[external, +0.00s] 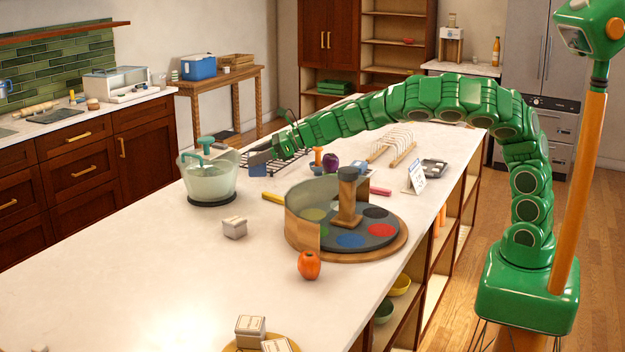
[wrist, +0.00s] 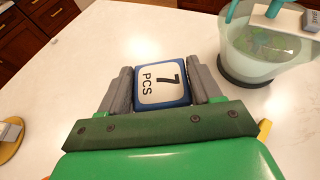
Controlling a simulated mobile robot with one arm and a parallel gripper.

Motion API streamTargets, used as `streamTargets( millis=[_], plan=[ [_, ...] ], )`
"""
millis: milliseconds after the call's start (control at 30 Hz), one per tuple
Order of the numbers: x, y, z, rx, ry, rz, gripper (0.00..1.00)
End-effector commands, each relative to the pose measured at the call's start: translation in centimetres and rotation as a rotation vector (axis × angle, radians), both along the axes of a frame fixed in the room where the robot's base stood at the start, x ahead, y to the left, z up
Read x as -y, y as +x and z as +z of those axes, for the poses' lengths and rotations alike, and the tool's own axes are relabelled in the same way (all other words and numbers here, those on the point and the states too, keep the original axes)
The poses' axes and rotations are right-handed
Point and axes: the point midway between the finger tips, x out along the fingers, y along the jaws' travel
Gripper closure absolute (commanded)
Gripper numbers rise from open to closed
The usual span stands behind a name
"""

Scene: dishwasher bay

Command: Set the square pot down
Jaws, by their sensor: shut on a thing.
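My gripper (external: 276,152) is beyond the clear bowl in the external view, over the white counter (external: 150,260). In the wrist view my gripper (wrist: 162,84) is shut on the square pot (wrist: 162,88). The pot is blue and square, and its white label reads "7 PCS". One grey finger is on each side of it. In the external view the pot (external: 259,158) is a small grey-blue shape at the fingertips. I cannot tell whether its underside touches the counter.
The clear bowl (external: 208,184) with a green-blue top stands close by; it also shows in the wrist view (wrist: 262,55). A round turntable (external: 370,250) with coloured discs, a small white box (external: 234,228) and an orange fruit (external: 309,265) stand nearer. The left front counter is mostly clear.

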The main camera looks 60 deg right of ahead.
Motion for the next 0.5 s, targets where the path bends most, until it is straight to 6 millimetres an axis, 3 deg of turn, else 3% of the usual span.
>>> streamTargets(
  millis=[100, 500],
  plan=[
    [-4.5, -2.5, -0.1, 0.002, -0.003, 0.114, 0.72],
    [-17.5, -12.5, -1.5, -0.004, -0.008, 0.492, 0.72]
  ],
)
